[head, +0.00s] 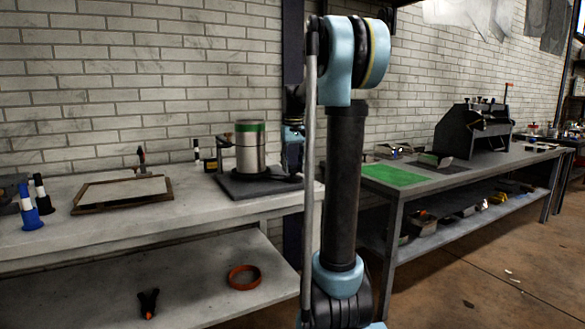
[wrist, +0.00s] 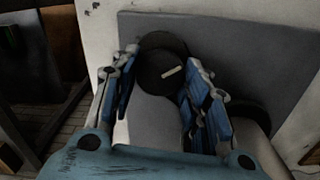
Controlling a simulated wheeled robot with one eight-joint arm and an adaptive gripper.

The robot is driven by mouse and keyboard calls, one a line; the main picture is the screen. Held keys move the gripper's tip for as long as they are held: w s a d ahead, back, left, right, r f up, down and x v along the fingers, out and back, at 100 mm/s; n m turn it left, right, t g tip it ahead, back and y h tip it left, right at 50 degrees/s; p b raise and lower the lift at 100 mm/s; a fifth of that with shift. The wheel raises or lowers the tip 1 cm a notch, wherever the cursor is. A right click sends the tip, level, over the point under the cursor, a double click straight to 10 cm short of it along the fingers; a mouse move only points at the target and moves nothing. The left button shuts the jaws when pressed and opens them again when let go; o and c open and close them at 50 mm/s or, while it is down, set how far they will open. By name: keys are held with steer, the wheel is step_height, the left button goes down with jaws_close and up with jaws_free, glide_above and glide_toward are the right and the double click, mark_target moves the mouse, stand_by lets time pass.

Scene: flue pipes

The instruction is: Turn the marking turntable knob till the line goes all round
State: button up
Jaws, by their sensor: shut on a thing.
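The marking turntable (head: 236,186) is a dark flat base on the left bench. A metal flue pipe (head: 250,158) with a green band near its top stands upright on it. A marker arm shows at the pipe's left side. In the wrist view the round black knob (wrist: 158,54) with a pale pointer bar sits on the grey base plate (wrist: 232,42). My gripper (wrist: 164,60) is shut on the knob, one finger on each side. In the head view my arm hides much of the gripper and the knob. A drawn line on the pipe cannot be made out.
The right bench holds a green mat (head: 394,176) and a dark machine (head: 472,130).

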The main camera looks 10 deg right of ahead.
mark_target(293, 167)
steer(key=shift+w+n, duration=0.1)
steer(key=shift+n, duration=0.3)
steer(key=o, duration=1)
steer(key=shift+o, duration=0.2)
step_height(293, 167, up, 12)
steer(key=shift+f, duration=0.1)
